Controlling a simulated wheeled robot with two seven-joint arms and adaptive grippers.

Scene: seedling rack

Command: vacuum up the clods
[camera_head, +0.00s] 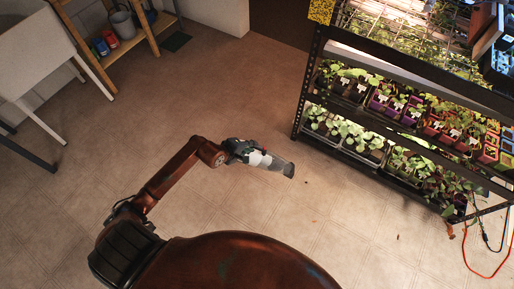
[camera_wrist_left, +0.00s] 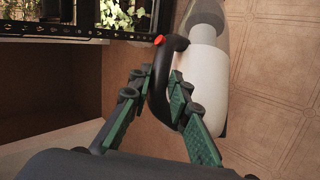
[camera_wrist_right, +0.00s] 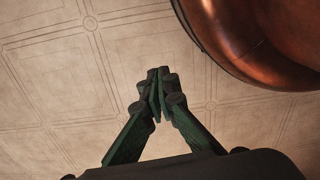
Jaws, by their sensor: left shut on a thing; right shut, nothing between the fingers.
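A handheld vacuum (camera_head: 262,160) with a white body and a clear grey nozzle is held above the floor in the head view, its nozzle pointing right. My left gripper (camera_head: 236,150) is shut on its black handle; the left wrist view shows the fingers (camera_wrist_left: 160,90) around the handle beside the white body (camera_wrist_left: 208,90). A small dark clod (camera_head: 306,182) lies on the floor just right of the nozzle tip. Another small brown clod (camera_head: 398,237) lies farther right. My right gripper (camera_wrist_right: 157,90) is shut and empty over bare floor in the right wrist view.
A black rack (camera_head: 305,85) with trays of seedlings stands at the right. An orange cable (camera_head: 468,262) lies on the floor at far right. A wooden shelf (camera_head: 130,45) and a white sink or table (camera_head: 35,50) stand at the left. The middle floor is mostly clear.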

